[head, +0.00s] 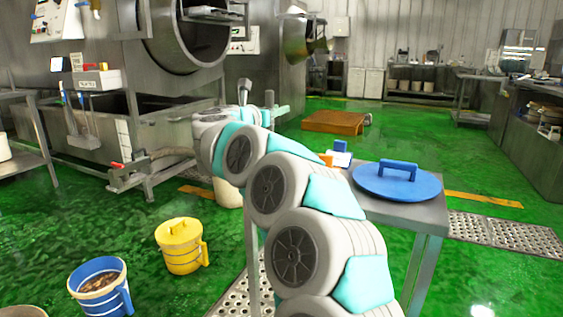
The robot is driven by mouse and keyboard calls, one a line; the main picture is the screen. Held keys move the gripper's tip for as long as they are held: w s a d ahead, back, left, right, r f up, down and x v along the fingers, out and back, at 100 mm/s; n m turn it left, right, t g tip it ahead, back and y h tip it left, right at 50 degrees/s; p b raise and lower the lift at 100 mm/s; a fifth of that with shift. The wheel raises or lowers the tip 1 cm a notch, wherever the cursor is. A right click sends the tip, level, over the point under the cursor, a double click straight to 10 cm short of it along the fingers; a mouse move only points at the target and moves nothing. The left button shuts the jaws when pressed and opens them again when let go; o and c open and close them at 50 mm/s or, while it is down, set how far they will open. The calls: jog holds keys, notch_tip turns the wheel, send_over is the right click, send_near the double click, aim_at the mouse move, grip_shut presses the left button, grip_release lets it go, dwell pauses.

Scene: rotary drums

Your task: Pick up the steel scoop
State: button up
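Two long-handled grey metal tools (70,128) with blue on their handles hang at the left, on the front of the big drum machine. They look like scoops or ladles, but I cannot tell for sure which is the steel scoop. My arm reaches from the bottom right to the middle of the head view. My gripper (256,98) seems to be the small grey and dark parts at its far end, to the right of the hanging tools and well apart from them. It is too small and partly hidden to show whether it is open or holds anything.
A steel table (423,212) with a blue lid (397,182) stands right of my arm. A yellow lidded bucket (181,247) and a blue bucket (98,287) stand on the green floor at the left. A low pipe frame (150,175) juts out below the machine.

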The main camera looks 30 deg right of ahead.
grip_shut()
dwell(0.9)
